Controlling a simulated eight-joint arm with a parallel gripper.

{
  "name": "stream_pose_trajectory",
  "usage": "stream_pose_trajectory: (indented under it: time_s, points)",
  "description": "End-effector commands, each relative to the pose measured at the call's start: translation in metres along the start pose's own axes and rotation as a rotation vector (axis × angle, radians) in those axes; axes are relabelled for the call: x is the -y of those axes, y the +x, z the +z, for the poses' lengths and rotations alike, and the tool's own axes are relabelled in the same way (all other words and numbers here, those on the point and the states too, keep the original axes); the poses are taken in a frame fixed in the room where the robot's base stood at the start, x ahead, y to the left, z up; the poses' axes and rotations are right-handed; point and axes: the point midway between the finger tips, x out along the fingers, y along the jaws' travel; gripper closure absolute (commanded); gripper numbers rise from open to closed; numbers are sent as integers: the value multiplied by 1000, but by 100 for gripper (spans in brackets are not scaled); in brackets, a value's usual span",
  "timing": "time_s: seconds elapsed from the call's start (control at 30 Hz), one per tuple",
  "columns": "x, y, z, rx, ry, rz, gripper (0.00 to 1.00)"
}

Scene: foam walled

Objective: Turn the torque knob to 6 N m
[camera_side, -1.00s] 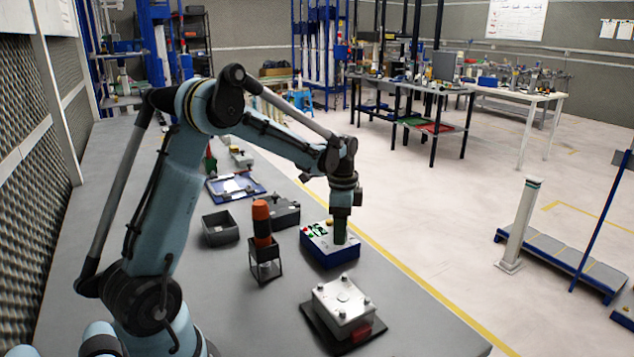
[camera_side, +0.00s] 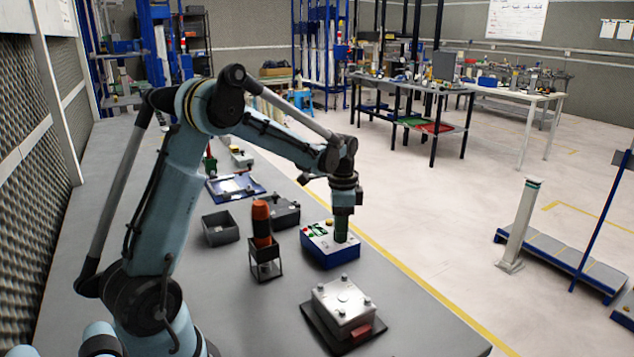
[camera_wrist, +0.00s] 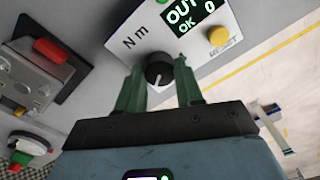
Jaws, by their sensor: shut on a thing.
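The black torque knob (camera_wrist: 159,69) with a white pointer line shows in the wrist view, on the light panel of a control box. The panel reads "N m" beside the knob and has a display (camera_wrist: 187,17) with "OUT", "OK" and "0". A yellow button (camera_wrist: 218,37) marked "RESET" is at its right. The blue-sided box (camera_side: 329,246) stands on the bench in the side view. My gripper (camera_wrist: 158,82) points down at the panel, its green fingers shut on the knob, one on either side. The knob's scale numbers are not readable.
A silver block with bolts (camera_side: 343,302) sits on a dark plate in front of the box. An orange-handled tool (camera_side: 261,218) stands in a black holder (camera_side: 266,266) to the left. A grey bin (camera_side: 220,229) is behind it. The bench's right edge is close to the box.

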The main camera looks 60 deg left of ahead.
Motion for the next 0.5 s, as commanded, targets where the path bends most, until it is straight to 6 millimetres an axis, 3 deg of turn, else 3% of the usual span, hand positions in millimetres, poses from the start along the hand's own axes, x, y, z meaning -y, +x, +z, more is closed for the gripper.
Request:
stream_pose_trajectory:
  time_s: [0.5]
  points:
    - [0,0,-1,-1,-472,-1,95]
